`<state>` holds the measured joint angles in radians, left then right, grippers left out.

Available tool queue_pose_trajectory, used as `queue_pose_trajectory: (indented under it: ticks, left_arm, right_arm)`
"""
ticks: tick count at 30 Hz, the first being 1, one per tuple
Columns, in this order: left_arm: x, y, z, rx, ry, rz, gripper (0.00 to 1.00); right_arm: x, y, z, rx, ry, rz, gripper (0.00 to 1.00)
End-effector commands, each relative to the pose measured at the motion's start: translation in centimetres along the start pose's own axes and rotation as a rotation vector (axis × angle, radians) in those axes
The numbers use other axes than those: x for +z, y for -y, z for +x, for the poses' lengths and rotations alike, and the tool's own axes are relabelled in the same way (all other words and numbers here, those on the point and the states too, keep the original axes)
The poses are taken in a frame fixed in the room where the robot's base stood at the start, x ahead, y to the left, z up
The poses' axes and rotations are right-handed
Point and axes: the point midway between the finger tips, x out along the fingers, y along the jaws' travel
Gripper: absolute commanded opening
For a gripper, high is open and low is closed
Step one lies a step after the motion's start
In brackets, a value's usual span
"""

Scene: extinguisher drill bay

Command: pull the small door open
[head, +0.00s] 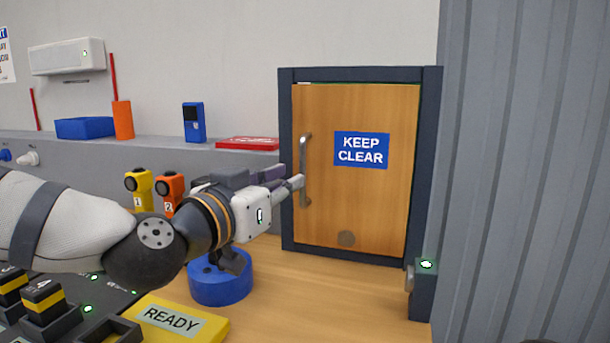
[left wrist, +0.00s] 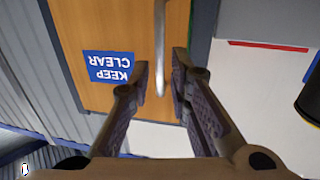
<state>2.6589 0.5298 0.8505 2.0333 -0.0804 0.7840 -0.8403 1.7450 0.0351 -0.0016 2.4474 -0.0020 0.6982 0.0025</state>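The small wooden door (head: 375,205) with a blue KEEP CLEAR sign sits in a dark frame and looks shut. Its grey upright bar handle (head: 304,150) is on the left side of the door. My left gripper (head: 294,182) is at the handle's lower half in the head view. In the left wrist view, the handle (left wrist: 160,40) comes down between the two open fingers of my left gripper (left wrist: 161,72), with space on both sides. I cannot tell how deep the handle sits between them. My right gripper is not in view.
A blue round object (head: 222,285) stands on the wooden top below my left wrist. A yellow READY block (head: 180,318) is at the front. A dark post with a green light (head: 424,290) stands at the door's lower right. Grey ribbed panelling (head: 520,170) fills the right.

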Motion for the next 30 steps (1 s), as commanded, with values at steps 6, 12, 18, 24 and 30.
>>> queue_pose_trajectory:
  ticks: [6, 12, 18, 24, 30]
  left_arm:
    - [0.2, 0.0, 4.6, 0.0, 0.001, -0.001, 0.18]
    - [0.0, 0.0, 6.0, 0.0, 0.0, 0.0, 0.18]
    - [0.0, 0.0, 6.0, 0.0, 0.0, 0.0, 0.18]
    - [0.0, 0.0, 6.0, 0.0, 0.0, 0.0, 0.0]
    - [0.0, -0.1, 6.0, 0.0, 0.001, 0.001, 0.0]
  right_arm:
    - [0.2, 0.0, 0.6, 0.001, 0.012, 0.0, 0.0]
    - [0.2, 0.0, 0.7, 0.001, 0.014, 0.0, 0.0]
    - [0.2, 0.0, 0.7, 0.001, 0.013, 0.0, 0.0]
    - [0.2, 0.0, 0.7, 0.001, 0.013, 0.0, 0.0]
    - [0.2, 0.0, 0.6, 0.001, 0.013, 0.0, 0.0]
